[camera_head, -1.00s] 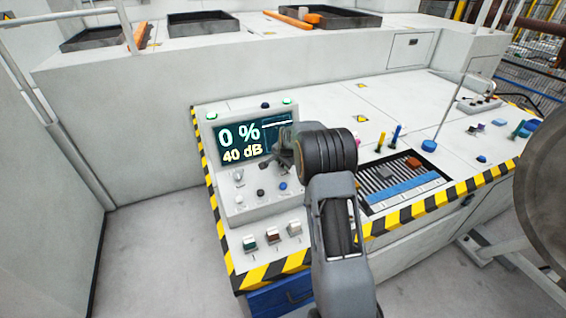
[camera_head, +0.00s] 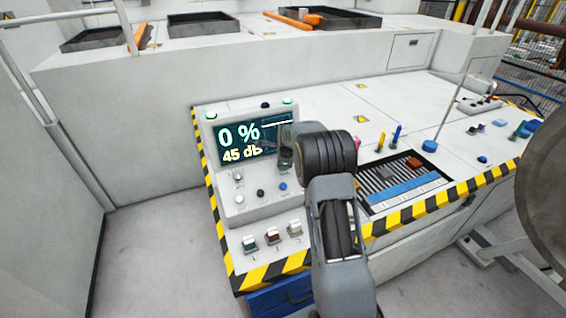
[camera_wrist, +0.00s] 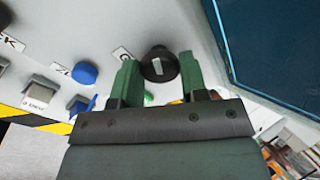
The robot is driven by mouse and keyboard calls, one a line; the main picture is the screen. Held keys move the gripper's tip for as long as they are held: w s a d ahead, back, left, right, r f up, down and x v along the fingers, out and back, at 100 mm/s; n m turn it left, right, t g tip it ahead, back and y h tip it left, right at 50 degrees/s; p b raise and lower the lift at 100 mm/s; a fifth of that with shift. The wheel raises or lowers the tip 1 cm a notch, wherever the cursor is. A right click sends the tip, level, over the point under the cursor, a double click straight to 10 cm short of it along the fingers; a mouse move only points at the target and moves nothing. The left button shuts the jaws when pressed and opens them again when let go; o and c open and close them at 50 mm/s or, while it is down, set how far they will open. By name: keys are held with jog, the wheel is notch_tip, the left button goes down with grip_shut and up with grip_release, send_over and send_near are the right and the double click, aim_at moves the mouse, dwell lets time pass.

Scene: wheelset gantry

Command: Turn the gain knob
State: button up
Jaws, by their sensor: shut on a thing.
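The gain knob (camera_wrist: 159,65) is round and black with a white pointer mark. It shows in the wrist view at the top middle, on the pale panel. The two green fingers of my gripper (camera_wrist: 158,74) stand on either side of it and are shut on it. In the head view my gripper (camera_head: 286,154) is in front of the panel's right side, and the knob is hidden behind my arm. The display (camera_head: 240,139) reads 0 % and 45 dB.
A blue button (camera_wrist: 84,73) sits left of the knob in the wrist view. Below the display are small round controls, including a black one (camera_head: 261,193). Rocker switches (camera_head: 272,236) are lower down. A slotted tray (camera_head: 372,183) lies right of my arm.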

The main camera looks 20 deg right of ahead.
jog(key=shift+m, duration=0.6)
jog(key=o, duration=0.9)
jog(key=shift+r, duration=0.1)
jog(key=b+v, duration=0.1)
jog(key=v, duration=1.2)
jog(key=shift+s+r, duration=0.1)
jog(key=shift+r, duration=0.2)
